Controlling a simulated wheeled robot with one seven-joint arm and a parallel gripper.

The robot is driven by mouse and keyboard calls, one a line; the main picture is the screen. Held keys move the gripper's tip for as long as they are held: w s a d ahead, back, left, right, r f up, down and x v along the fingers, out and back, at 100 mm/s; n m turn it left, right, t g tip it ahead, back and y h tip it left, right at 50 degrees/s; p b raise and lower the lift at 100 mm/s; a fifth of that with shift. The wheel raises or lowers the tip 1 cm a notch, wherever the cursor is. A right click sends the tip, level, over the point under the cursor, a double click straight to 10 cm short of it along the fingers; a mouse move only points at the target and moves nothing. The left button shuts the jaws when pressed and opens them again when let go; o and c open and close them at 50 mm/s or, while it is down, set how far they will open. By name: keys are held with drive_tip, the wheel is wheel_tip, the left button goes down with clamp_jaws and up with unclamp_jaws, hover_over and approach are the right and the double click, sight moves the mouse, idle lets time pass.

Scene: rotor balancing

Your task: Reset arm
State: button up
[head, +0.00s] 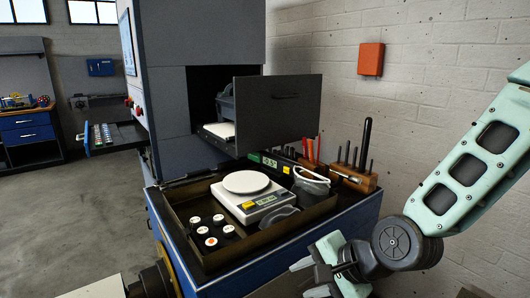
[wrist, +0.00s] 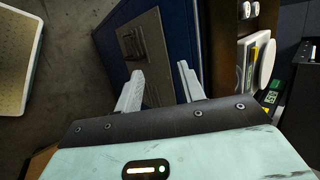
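My gripper (head: 322,268) is at the lower right in the head view, in front of the blue cabinet (head: 253,274) and lower than its top. In the wrist view my gripper (wrist: 158,88) has its two pale fingers spread apart with nothing between them. Beyond the fingers is the blue cabinet side with a flat brownish panel (wrist: 142,45) on it. My pale green arm comes in from the right in the head view, with the gripper end low.
An open drawer (head: 278,112) juts out above. A wooden tool block (head: 353,180) stands near the brick wall. Floor at left is clear.

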drive_tip(key=s+d+r+n+g+h, duration=0.2)
drive_tip(key=s+d+r+n+h, duration=0.1)
drive_tip(key=s+n, duration=0.5)
drive_tip(key=s+d+r+n+g+h, duration=0.2)
drive_tip(key=s+d+r+n+h, duration=0.1)
drive_tip(key=s+n, duration=0.6)
drive_tip(key=shift+s+g, duration=0.4)
